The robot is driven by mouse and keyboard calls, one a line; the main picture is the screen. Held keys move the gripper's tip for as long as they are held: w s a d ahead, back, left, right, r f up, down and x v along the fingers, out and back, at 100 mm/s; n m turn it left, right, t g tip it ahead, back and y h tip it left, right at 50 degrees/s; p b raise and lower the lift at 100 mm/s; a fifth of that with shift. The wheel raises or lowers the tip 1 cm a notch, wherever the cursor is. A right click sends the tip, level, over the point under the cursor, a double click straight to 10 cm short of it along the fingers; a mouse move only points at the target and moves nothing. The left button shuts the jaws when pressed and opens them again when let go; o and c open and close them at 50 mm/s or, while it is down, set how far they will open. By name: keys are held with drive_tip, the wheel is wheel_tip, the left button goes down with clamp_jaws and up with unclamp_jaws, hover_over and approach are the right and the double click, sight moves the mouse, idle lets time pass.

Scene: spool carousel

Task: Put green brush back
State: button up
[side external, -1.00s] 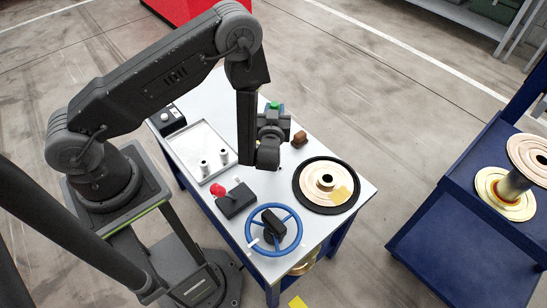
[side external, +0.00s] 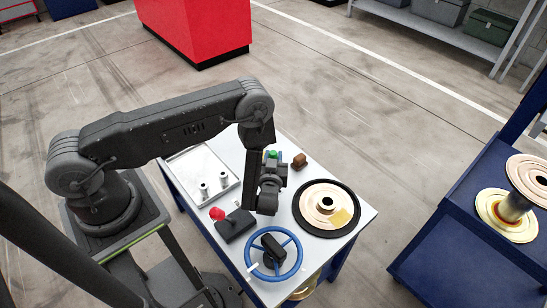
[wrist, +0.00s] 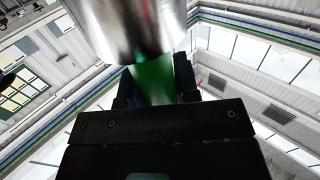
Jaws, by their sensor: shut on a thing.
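My gripper (side external: 272,164) is above the back middle of the white table, right of the tray. It is shut on the green brush, whose green part (wrist: 153,82) lies between the jaws in the wrist view. A large shiny metal collar (wrist: 135,25) of the brush sticks out beyond the jaws. Only a small green spot (side external: 272,154) shows at the gripper in the side view; the rest is hidden. A shallow tray (side external: 196,162) with two short pale cups (side external: 203,190) stands at the left of the table.
A black-rimmed round carousel (side external: 350,226) fills the table's right side. A dark box with a red knob (side external: 217,214) and a blue handwheel (side external: 298,258) stand in front. A blue cart (side external: 440,235) with a spool is far right.

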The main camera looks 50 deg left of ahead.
drive_tip(key=o, duration=0.9)
drive_tip(key=shift+f, duration=0.1)
